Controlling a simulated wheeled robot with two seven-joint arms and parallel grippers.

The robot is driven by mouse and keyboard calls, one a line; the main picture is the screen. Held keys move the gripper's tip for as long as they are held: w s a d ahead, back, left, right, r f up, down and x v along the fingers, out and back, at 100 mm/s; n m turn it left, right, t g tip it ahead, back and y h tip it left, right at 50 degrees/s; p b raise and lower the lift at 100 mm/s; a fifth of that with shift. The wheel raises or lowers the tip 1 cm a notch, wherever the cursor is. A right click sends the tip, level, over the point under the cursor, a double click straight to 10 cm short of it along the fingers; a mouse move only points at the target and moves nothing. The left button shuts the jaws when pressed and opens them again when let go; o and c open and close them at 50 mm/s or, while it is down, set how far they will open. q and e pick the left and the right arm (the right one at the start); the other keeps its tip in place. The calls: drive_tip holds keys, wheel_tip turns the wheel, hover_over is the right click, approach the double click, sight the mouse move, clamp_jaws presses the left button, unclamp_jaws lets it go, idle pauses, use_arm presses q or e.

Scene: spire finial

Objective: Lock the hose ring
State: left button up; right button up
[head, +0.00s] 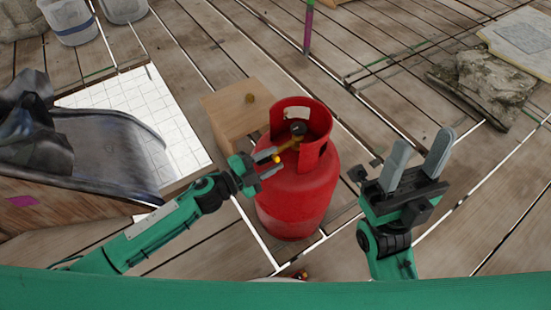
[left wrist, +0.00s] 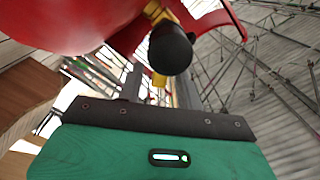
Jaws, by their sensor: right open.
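A red gas cylinder (head: 300,195) stands upright on the plank floor. Inside its collar is a brass valve (head: 288,145) with a black knob (head: 298,129); the knob also shows large in the left wrist view (left wrist: 171,49). A small yellow piece (head: 276,158) is at the valve's outlet end; I cannot tell whether it is the hose ring. My left gripper (head: 272,162) is at this outlet, its fingers apart on either side of the yellow piece (left wrist: 160,80), with gaps showing. My right gripper (head: 422,155) is open and empty, to the right of the cylinder.
A wooden box (head: 228,112) with a small brass-coloured item (head: 250,98) on top stands behind the cylinder. A dark barrow-like tub (head: 105,150) is at left. Buckets (head: 70,22) stand at the far left, and a grey sack-like heap (head: 485,85) lies at right.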

use_arm(q)
drive_tip(key=shift+x, duration=0.75)
drive_tip(key=shift+c, duration=0.3)
clamp_jaws()
